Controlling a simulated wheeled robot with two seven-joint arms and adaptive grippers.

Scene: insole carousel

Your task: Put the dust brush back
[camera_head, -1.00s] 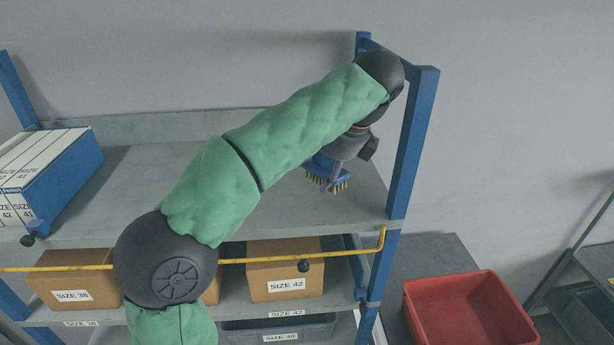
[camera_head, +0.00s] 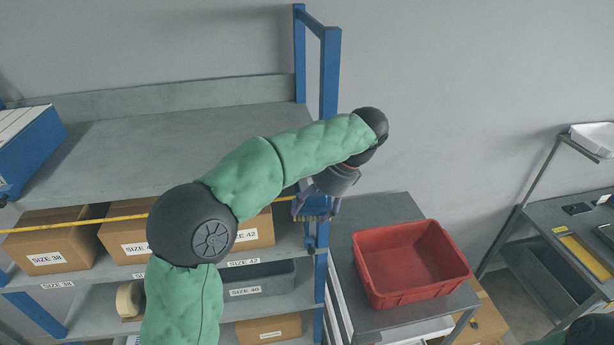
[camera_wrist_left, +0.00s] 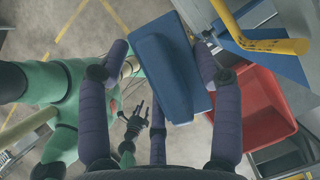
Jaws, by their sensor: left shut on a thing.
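The dust brush (camera_head: 312,217) has a blue body and tan bristles that hang down. My left gripper (camera_head: 317,204) is shut on it and holds it in front of the shelf rack's right post. In the left wrist view the brush's blue body (camera_wrist_left: 170,72) lies between the purple fingers, and its bristles are hidden. My right gripper (camera_wrist_left: 136,122) shows small and dark in the left wrist view, away from the brush; its jaw state is unclear.
Size-marked cartons (camera_head: 48,240) stand below. A red bin (camera_head: 410,262) sits on a grey table to the right. A workbench (camera_head: 575,225) stands farther right.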

